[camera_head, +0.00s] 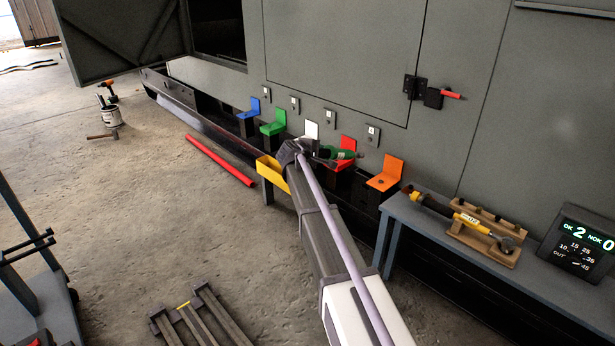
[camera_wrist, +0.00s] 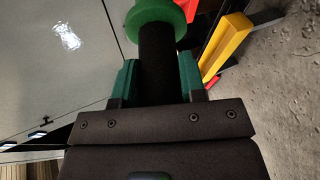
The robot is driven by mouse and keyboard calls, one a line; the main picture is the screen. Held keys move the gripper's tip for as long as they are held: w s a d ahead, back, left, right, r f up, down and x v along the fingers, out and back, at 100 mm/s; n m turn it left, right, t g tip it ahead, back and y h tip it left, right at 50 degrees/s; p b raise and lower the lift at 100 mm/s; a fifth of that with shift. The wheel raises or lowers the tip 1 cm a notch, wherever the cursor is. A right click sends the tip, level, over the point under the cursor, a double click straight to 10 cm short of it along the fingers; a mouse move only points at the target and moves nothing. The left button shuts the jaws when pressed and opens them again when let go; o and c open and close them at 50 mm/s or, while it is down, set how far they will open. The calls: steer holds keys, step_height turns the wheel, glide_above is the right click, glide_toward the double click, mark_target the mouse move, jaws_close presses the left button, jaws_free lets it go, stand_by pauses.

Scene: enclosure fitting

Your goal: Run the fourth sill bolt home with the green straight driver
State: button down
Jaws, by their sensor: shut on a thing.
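My gripper (camera_head: 316,150) is shut on the green straight driver (camera_head: 341,154). In the wrist view, my gripper (camera_wrist: 158,78) has its teal jaws on either side of the driver's black body, and the driver's round green part (camera_wrist: 156,18) sticks out beyond them. In the head view the driver lies roughly level, in front of the red bracket (camera_head: 345,145) on the sill. Blue (camera_head: 249,110), green (camera_head: 272,124), white (camera_head: 311,130) and orange (camera_head: 387,174) brackets stand along the same sill. I cannot make out the fourth bolt or whether the driver touches anything.
A yellow bin (camera_head: 272,173) sits just left of my gripper. A bench (camera_head: 410,217) at the right holds a wooden rack (camera_head: 487,238) with a yellow tool (camera_head: 470,222). A display (camera_head: 580,245) reads OK 2, NOK 0. A red bar (camera_head: 220,160) lies on the floor.

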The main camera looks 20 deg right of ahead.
steer(key=w+d+f+n+t+h+b, duration=0.1)
steer(key=w+d+f+n+t+b, duration=0.1)
steer(key=w+f+b, duration=0.3)
step_height(320, 180, down, 4)
steer(key=d+t+b, duration=0.1)
steer(key=b, duration=0.4)
steer(key=shift+w+d+r+n+h, duration=0.25)
steer(key=shift+n+h, duration=0.05)
steer(key=shift+n, duration=0.1)
steer(key=shift+d, duration=0.1)
steer(key=w+d, duration=0.2)
steer(key=d, duration=0.3)
steer(key=shift+w+d+b, duration=0.3)
steer(key=shift+d, duration=0.1)
steer(key=shift+w+d+r, duration=0.1)
steer(key=shift+w+d, duration=0.15)
steer(key=shift+d, duration=0.45)
stand_by(1.5)
